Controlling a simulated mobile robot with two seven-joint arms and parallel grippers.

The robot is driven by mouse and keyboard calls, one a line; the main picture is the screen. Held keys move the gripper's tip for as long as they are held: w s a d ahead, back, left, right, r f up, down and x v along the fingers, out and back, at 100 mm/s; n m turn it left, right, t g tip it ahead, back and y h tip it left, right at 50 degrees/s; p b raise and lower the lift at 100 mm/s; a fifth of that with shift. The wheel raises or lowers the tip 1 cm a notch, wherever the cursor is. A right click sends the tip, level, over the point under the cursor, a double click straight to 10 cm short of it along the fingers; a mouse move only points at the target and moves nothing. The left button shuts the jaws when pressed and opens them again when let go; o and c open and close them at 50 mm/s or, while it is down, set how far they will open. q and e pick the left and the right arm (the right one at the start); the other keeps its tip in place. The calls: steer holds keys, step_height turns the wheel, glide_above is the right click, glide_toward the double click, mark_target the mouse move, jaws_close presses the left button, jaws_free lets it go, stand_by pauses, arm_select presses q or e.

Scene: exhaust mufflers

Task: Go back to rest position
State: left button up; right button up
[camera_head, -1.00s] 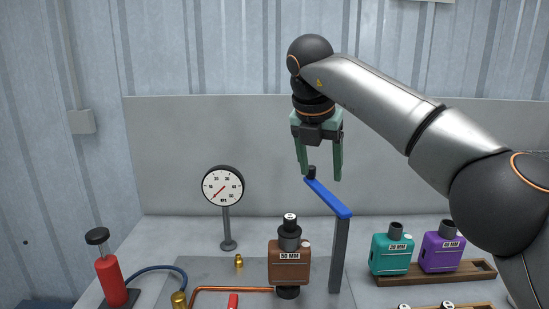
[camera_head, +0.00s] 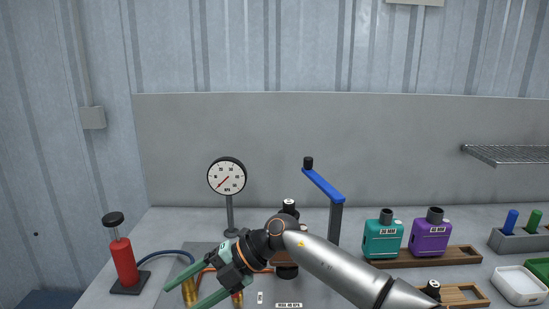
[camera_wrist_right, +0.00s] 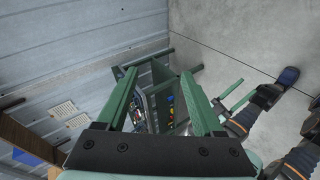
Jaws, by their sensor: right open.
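My right arm comes in from the right in the head view, low over the front of the bench. Its right gripper (camera_head: 197,291) points down and left, with its two green fingers spread apart and nothing between them. It is in front of the gauge stand and near the brass fitting (camera_head: 190,291). In the right wrist view the two green fingers of the right gripper (camera_wrist_right: 165,100) are wide apart and empty. Another dark gripper with green fingers (camera_wrist_right: 236,97), seemingly my left, shows small at the right there; its jaw state is unclear. It is not in the head view.
A brown muffler (camera_head: 286,271) is mostly hidden behind my right arm. A blue-topped lever post (camera_head: 323,186) stands behind. A gauge (camera_head: 227,176) and red pump (camera_head: 122,262) are left.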

steer(key=s+a+m+y, duration=0.2)
steer(key=s+a+y, duration=0.1)
steer(key=y, duration=0.2)
steer(key=w+d+f+m+t+h, duration=0.1)
steer(key=d+f+m+t+h, duration=0.2)
steer(key=d+f+m+t, duration=0.7)
steer(key=w+d+f+m+t+h, duration=0.1)
steer(key=d+f+m+t+h, duration=0.25)
steer(key=d+m+t, duration=0.85)
steer(key=s+d+f+m+g+h, duration=0.3)
steer(key=s+d+f+m+g, duration=0.1)
steer(key=s+d+f, duration=0.3)
steer(key=s+d+f+m+g+h, duration=0.4)
steer(key=s+d+f+m+g, duration=0.1)
steer(key=s+f, duration=0.7)
steer(key=shift+s+d+g, duration=0.5)
steer(key=shift+d+g, duration=0.1)
steer(key=shift+d, duration=0.3)
